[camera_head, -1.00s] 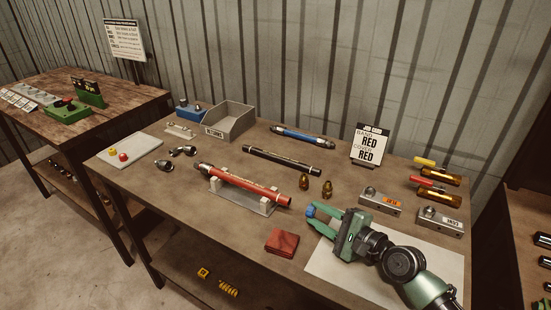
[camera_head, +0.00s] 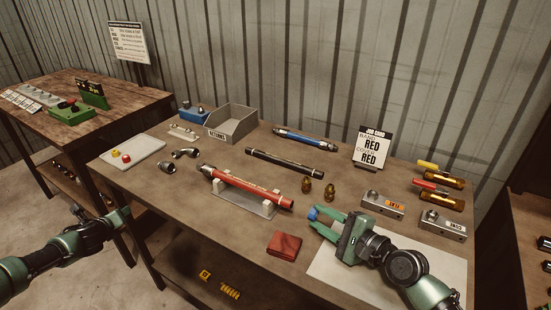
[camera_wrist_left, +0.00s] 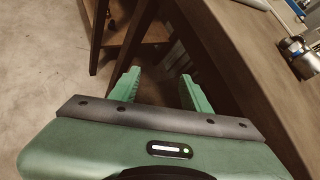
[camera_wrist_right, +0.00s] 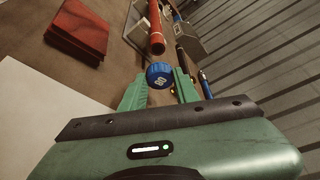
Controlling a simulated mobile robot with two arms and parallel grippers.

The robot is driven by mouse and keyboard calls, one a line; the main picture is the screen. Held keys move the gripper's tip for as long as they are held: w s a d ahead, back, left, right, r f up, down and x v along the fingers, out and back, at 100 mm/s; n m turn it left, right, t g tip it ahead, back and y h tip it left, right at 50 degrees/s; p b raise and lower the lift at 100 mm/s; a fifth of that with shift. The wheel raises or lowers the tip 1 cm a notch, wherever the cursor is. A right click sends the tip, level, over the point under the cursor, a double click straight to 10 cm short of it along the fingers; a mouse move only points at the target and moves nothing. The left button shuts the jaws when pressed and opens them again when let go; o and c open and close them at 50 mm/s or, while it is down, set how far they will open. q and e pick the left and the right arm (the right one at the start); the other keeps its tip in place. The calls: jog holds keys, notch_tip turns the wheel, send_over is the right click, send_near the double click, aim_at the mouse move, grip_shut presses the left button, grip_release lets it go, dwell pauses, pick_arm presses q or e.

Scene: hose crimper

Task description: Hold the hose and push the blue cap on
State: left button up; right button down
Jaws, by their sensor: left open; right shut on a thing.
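The red hose (camera_head: 250,188) lies in a light grey cradle (camera_head: 240,205) on the bench, its right end pointing toward my right gripper. It also shows in the right wrist view (camera_wrist_right: 156,28). My right gripper (camera_head: 325,218) is shut on the blue cap (camera_wrist_right: 160,75), held between the fingertips above the white sheet's back edge. The cap is apart from the hose end. It also shows small in the head view (camera_head: 312,213). My left gripper (camera_head: 102,214) is open and empty, off the bench's front left edge; its two green fingers show apart in the left wrist view (camera_wrist_left: 157,88).
A dark red folded cloth (camera_head: 284,243) lies in front of the hose. Two brass fittings (camera_head: 318,189) stand behind its right end. A black hose (camera_head: 284,162), a blue hose (camera_head: 306,138), a grey bin (camera_head: 232,122) and a job card (camera_head: 371,147) are farther back.

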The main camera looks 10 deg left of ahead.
pick_arm(q)
jog(key=a+r+m+y, duration=0.1)
jog(key=a+r+m, duration=0.15)
jog(key=r, duration=0.55)
jog(key=w+d+r+n+t, duration=0.1)
jog(key=w+d+r+n, duration=0.15)
jog(key=w+r, duration=0.4)
jog(key=w+d+r+n+t, duration=0.1)
jog(key=w+d+r+n, duration=0.1)
jog(key=w+d+r, duration=0.35)
jog(key=w+d+r+n+g+h, duration=0.1)
jog(key=w+d, duration=0.2)
jog(key=d, duration=0.3)
jog(key=w+d+n+g+h, duration=0.1)
jog(key=w+d+g+h, duration=0.15)
jog(key=d, duration=0.35)
jog(key=g+y, duration=0.2)
jog(key=g, duration=0.6)
send_near(260, 189)
jog(key=shift+n+t+h, duration=0.25)
jog(key=shift+n, duration=0.05)
jog(key=x, duration=0.9)
jog(key=shift+s+a, duration=0.1)
jog(key=shift+a, duration=0.15)
